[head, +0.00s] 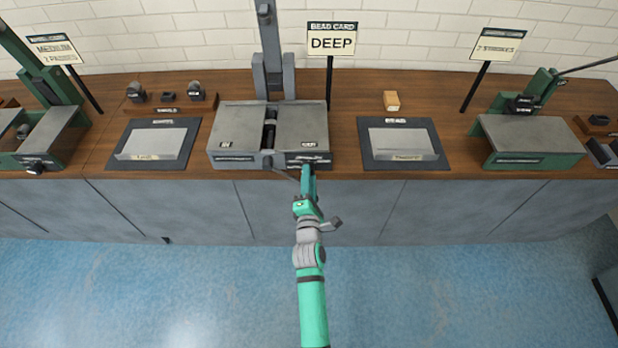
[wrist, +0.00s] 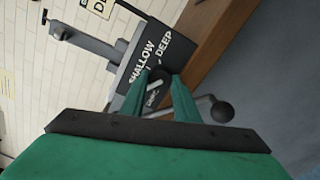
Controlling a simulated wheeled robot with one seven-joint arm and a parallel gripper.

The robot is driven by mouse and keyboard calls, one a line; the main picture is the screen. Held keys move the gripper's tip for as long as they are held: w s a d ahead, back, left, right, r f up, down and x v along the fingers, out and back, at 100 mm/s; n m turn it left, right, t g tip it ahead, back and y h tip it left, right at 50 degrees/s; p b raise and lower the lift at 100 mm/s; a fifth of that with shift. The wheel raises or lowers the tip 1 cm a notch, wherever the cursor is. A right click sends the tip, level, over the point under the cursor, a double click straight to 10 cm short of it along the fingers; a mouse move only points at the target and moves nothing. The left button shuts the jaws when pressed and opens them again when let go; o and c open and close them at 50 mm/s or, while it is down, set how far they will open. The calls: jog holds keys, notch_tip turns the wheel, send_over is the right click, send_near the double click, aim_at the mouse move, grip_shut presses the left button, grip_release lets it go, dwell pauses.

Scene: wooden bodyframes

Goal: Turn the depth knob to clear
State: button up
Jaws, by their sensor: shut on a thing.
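The depth knob (wrist: 160,74) is a small dark knob on the dark front panel (wrist: 128,78) of the grey machine (head: 303,128). In the wrist view the panel carries the words SHALLOW and DEEP, and a smaller label below the knob that I cannot read surely. My gripper (head: 308,172) is at the front right of the machine. In the wrist view its green fingers (wrist: 160,80) are shut on the knob, one on each side. The fingers cover much of the knob, so I cannot tell which word its pointer faces. In the head view the knob is hidden.
A card above the machine reads BEAD CARD, DEEP (head: 332,42). A lever with a dark ball end (wrist: 221,112) is close to my fingers. Flat trays stand left (head: 156,143) and right (head: 400,143). A green machine (head: 530,140) is further right. The floor in front is clear.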

jog(key=shift+d+f+n, duration=0.1)
jog(key=shift+n, duration=0.3)
jog(key=o, duration=1)
jog(key=shift+o, duration=0.2)
jog(key=s, duration=1.1)
jog(key=shift+w, duration=0.1)
